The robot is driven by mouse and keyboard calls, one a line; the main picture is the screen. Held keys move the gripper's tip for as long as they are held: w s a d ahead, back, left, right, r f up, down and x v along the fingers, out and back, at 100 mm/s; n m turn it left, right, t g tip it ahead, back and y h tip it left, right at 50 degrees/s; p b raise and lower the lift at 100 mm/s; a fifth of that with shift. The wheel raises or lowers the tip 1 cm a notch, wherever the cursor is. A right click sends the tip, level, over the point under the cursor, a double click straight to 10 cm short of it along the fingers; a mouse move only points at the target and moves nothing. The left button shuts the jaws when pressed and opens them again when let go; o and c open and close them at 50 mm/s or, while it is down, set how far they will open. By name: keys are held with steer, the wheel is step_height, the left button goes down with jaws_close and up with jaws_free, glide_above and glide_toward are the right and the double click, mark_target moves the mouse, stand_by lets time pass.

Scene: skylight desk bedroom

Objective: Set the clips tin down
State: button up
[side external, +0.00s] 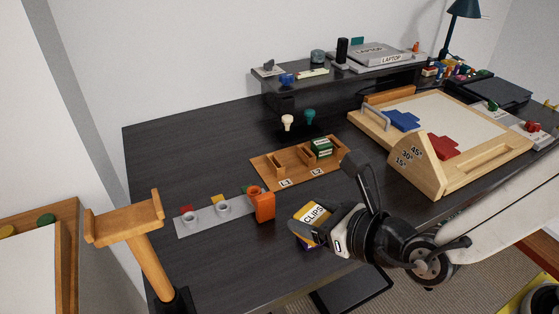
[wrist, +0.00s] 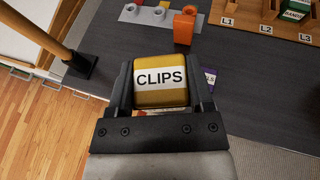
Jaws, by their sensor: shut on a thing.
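The clips tin (side external: 314,214) is a yellow tin with a white label reading CLIPS. My gripper (side external: 322,226) is shut on it near the front edge of the dark desk. In the wrist view the clips tin (wrist: 161,78) sits between the two black fingers of my gripper (wrist: 161,88), label toward the camera. A purple item with a white label (wrist: 209,76) shows partly behind the right finger; the tin and gripper hide most of it. Whether the tin touches anything beneath it cannot be told.
A wooden tray with slots marked L1, L2 and L3 (side external: 273,178) holds a green box (side external: 322,148). An orange block (side external: 264,206) stands by a grey strip with round holders (side external: 206,216). A wooden slanted board (side external: 470,125) is at right. Bare desk (side external: 225,262) lies front left.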

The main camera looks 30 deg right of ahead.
steer(key=s, duration=0.1)
steer(key=s+a, duration=0.1)
steer(key=s, duration=0.1)
steer(key=shift+a+r, duration=0.15)
steer(key=shift+a, duration=0.1)
steer(key=w+a+f, duration=0.2)
steer(key=w, duration=0.1)
steer(key=w+a+f, duration=0.3)
steer(key=w, duration=0.1)
steer(key=w+a+f, duration=0.2)
steer(key=w+f, duration=0.1)
steer(key=shift+w+a+f, duration=0.15)
steer(key=shift+a+f, duration=0.05)
steer(key=shift+f, duration=0.05)
steer(key=shift+w+a+f, duration=0.25)
steer(key=shift+w+f, duration=0.05)
steer(key=shift+f, duration=0.1)
steer(key=shift+w+a+f, duration=0.15)
steer(key=shift+w+f, duration=0.1)
steer(key=shift+f, duration=1.6)
